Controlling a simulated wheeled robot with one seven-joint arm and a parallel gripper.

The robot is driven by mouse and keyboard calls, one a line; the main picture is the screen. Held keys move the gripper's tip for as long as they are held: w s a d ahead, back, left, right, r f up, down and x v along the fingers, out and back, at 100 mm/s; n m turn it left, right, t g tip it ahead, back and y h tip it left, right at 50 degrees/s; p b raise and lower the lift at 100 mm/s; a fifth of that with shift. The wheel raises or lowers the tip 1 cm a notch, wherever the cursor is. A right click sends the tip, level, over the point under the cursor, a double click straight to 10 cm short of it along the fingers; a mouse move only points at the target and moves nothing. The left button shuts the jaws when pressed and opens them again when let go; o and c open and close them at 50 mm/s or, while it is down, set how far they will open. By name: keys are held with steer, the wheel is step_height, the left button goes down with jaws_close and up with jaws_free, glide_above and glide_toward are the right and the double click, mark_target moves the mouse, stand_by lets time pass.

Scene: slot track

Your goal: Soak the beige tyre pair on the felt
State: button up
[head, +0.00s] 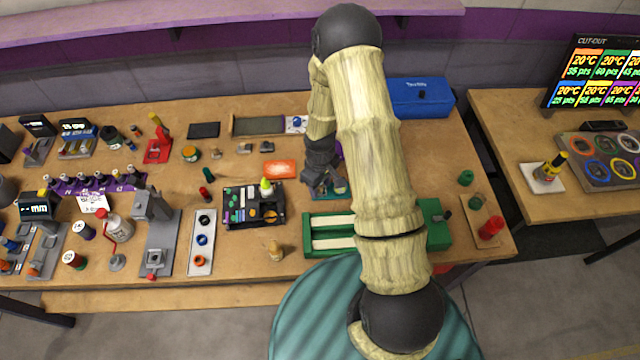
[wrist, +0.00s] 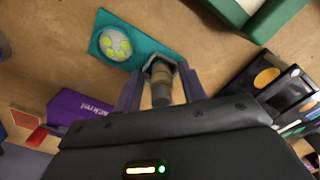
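My gripper (head: 322,168) is low over a teal plate (head: 341,186), partly hidden by my arm. In the wrist view, its two dark fingers (wrist: 161,85) stand either side of a beige-brown cylindrical piece (wrist: 161,88), perhaps the tyre pair. The piece is at the end of the teal plate (wrist: 97,46). I cannot tell whether the fingers touch it or whether it rests on the plate. A round pale pad with yellow-green spots (wrist: 115,44), perhaps the felt, lies on that plate, beside the gripper and clear of it.
A black tray of small parts (head: 240,213) lies left of my gripper, with a yellow-green-capped bottle (head: 266,187) at it. A green box with white strips (head: 308,238) is in front. An orange plate (head: 280,169) and a blue case (head: 420,98) are also near. Bare table lies between.

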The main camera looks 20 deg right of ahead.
steer(key=shift+w+r, duration=0.1)
steer(key=shift+r, duration=0.6)
step_height(320, 180, up, 11)
steer(key=shift+b, duration=0.95)
steer(key=s+r+m+t, duration=0.2)
steer(key=s+r+m, duration=0.4)
steer(key=s+r, duration=0.5)
steer(key=shift+s+r+m+t, duration=0.15)
steer(key=shift+s+m+t, duration=0.2)
steer(key=shift+s, duration=0.9)
steer(key=shift+w+a, duration=0.1)
steer(key=shift+w, duration=0.15)
